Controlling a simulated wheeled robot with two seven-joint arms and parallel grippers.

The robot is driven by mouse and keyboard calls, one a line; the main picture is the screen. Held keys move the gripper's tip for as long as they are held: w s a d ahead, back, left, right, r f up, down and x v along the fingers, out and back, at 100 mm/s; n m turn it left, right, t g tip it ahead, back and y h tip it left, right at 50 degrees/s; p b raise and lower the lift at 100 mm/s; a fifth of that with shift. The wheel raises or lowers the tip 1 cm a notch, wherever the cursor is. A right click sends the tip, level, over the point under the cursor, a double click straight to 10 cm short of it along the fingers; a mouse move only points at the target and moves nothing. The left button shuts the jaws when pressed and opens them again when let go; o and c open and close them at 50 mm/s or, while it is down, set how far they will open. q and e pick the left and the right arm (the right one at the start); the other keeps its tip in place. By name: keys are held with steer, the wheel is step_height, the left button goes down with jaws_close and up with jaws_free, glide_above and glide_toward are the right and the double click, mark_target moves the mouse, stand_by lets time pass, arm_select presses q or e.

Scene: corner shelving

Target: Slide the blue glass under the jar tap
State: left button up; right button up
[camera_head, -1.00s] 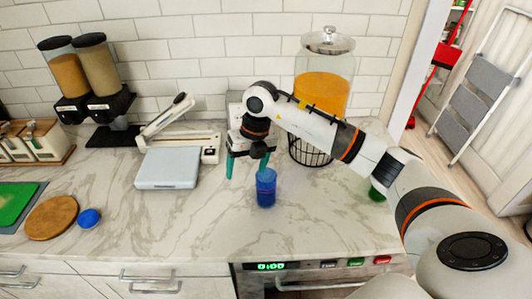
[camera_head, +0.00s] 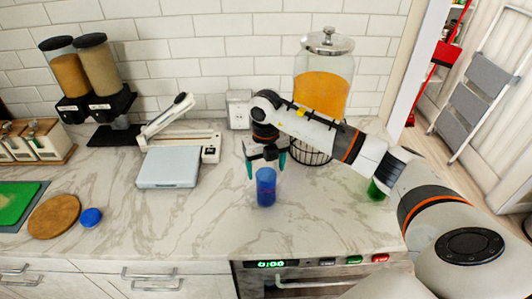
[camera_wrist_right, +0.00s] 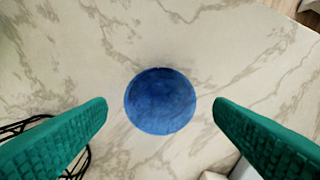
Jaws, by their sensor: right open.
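The blue glass (camera_head: 265,190) stands upright on the marble counter in the head view. My right gripper (camera_head: 266,172) is open just above and behind it, with its green fingers to either side of the glass's top. In the right wrist view the blue glass (camera_wrist_right: 160,101) shows from above, between the two spread fingers (camera_wrist_right: 160,115) and touching neither. The jar (camera_head: 322,80) with orange liquid stands on a black wire stand (camera_head: 308,154) at the back wall. My right arm covers the jar's lower part, and I cannot see the tap. My left gripper is not in view.
A green glass (camera_head: 376,190) stands to the right, partly behind my arm. A pale blue scale (camera_head: 169,168), a round wooden board (camera_head: 54,216) and a blue lid (camera_head: 91,217) lie to the left. The counter around the blue glass is clear.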

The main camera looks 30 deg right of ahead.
mark_target(266, 188)
step_height(266, 188, down, 7)
steer(key=shift+f+p, duration=0.2)
steer(key=shift+p, duration=0.55)
steer(key=c, duration=1.2)
steer(key=shift+d, duration=0.1)
